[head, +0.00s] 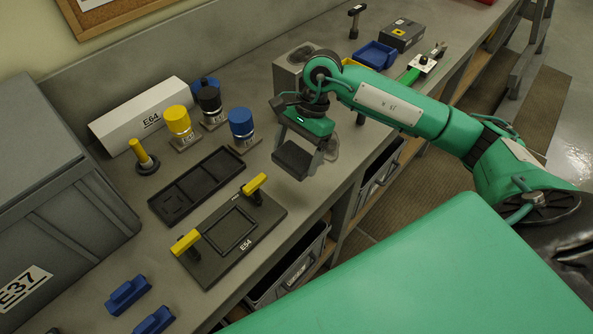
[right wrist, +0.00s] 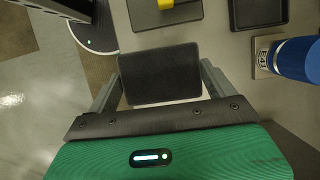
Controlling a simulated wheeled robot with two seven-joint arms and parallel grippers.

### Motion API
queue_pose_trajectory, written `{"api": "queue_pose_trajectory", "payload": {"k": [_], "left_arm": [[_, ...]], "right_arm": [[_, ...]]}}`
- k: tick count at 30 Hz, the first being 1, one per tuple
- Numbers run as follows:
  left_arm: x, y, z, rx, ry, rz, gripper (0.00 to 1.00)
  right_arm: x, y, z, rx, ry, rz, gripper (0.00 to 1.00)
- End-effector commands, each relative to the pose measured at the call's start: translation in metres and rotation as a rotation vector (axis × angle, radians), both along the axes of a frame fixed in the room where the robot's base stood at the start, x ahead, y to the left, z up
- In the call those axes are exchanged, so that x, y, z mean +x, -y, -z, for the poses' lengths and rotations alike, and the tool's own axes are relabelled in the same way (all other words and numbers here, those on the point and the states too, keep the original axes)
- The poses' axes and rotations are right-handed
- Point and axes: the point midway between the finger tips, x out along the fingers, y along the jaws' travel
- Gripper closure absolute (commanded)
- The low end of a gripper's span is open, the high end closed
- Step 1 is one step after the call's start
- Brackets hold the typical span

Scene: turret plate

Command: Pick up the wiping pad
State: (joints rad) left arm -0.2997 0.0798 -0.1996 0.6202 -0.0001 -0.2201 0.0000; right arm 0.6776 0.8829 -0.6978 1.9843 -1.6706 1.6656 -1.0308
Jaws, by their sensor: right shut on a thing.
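The wiping pad, a dark rectangular block (head: 291,160), is between the fingers of my right gripper (head: 301,158). The gripper is shut on it and holds it above the bench near the front edge. In the right wrist view the pad (right wrist: 160,73) shows its flat dark face, with one grey finger on each side. My left gripper is not in view.
A black plate marked E54 (head: 205,265) with yellow clamps lies left of the pad, beside a black compartment tray (head: 171,206). Blue (head: 241,123) and yellow (head: 177,120) knobbed pieces stand behind. A grey bin E37 (head: 60,215) fills the left.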

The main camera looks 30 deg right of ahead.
Motion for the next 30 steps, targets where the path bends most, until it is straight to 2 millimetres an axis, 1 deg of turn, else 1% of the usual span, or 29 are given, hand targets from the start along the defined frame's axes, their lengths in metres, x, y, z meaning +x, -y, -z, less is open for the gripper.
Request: {"api": "queue_pose_trajectory", "payload": {"k": [1, 6, 9, 13, 18, 21, 30], "left_arm": [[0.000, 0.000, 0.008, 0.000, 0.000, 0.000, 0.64], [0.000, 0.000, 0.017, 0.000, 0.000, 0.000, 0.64], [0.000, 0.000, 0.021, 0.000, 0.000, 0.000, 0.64], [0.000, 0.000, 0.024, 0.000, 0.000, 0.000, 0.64], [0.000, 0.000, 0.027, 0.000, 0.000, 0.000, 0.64], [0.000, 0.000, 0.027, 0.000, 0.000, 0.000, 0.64], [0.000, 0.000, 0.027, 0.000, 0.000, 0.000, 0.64]], "right_arm": [[0.002, 0.000, -0.012, 0.000, 0.007, -0.001, 0.36], [0.001, 0.000, -0.052, 0.000, 0.007, 0.000, 0.36], [0.001, 0.000, -0.071, 0.001, 0.004, 0.000, 0.36], [0.001, 0.000, -0.089, 0.001, 0.002, 0.000, 0.36], [0.001, 0.000, -0.104, 0.001, 0.000, 0.000, 0.36], [0.000, 0.000, -0.108, 0.000, -0.001, 0.000, 0.36], [0.000, 0.000, -0.109, 0.000, -0.001, 0.001, 0.36]]}}
